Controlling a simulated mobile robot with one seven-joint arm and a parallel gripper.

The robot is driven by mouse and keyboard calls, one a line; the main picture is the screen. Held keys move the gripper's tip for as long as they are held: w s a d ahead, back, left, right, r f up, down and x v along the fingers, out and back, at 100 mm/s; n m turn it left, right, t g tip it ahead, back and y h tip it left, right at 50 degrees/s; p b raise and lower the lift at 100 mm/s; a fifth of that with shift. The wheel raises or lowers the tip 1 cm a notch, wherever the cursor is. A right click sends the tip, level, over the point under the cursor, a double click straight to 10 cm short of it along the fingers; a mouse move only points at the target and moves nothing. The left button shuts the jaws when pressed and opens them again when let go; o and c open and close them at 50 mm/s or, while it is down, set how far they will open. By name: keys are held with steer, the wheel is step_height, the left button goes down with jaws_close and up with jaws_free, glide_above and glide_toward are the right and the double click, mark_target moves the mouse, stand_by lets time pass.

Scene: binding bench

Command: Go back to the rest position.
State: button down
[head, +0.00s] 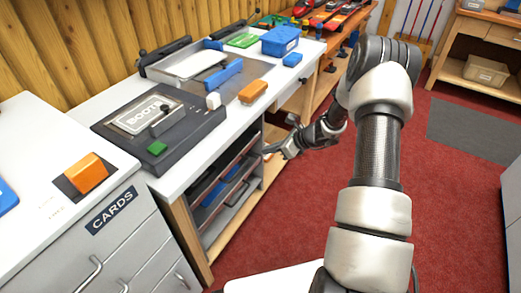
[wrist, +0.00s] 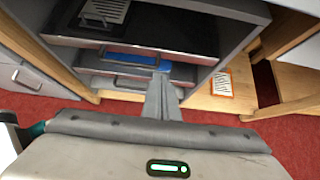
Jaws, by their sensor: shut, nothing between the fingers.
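My gripper (head: 272,153) is in front of the open shelves under the white bench, over the red floor side. In the wrist view its fingers (wrist: 161,95) are together and empty, pointing towards the shelf unit. My arm reaches forward from the right of the head view and bends down to the gripper. Nothing is held, and no contact with the shelves can be made out.
The bench (head: 85,112) carries a dark device labelled BOOTH (head: 150,115), an orange block (head: 252,92) and a blue box (head: 280,41). Shelf trays (head: 228,185) lie below. A grey CARDS cabinet (head: 110,240) stands at left. The red floor (head: 450,210) at right is largely clear.

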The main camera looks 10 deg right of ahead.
steer(key=s+a+r+n+g+h, duration=0.1)
steer(key=s+a+r+n, duration=0.3)
steer(key=r, duration=0.5)
steer(key=s+a+r+n+g, duration=0.1)
steer(key=s+a+r+n, duration=0.1)
steer(key=s+r+n, duration=0.5)
steer(key=s+a+r+n+g+h, duration=0.1)
steer(key=s+a+r+n, duration=0.25)
steer(key=r, duration=0.65)
steer(key=s+d+r+n+t+h, duration=0.15)
steer(key=s+r+n, duration=0.35)
steer(key=s, duration=0.5)
steer(key=s+d+r+n+h, duration=0.2)
steer(key=s+r+n+h, duration=0.15)
steer(key=s+n, duration=0.55)
step_height(320, 180, up, 25)
steer(key=s+m+p, duration=0.1)
steer(key=p, duration=2.3)
steer(key=shift+s+a+f+m, duration=0.15)
steer(key=shift+s+f+m, duration=0.05)
steer(key=shift+s+m, duration=0.2)
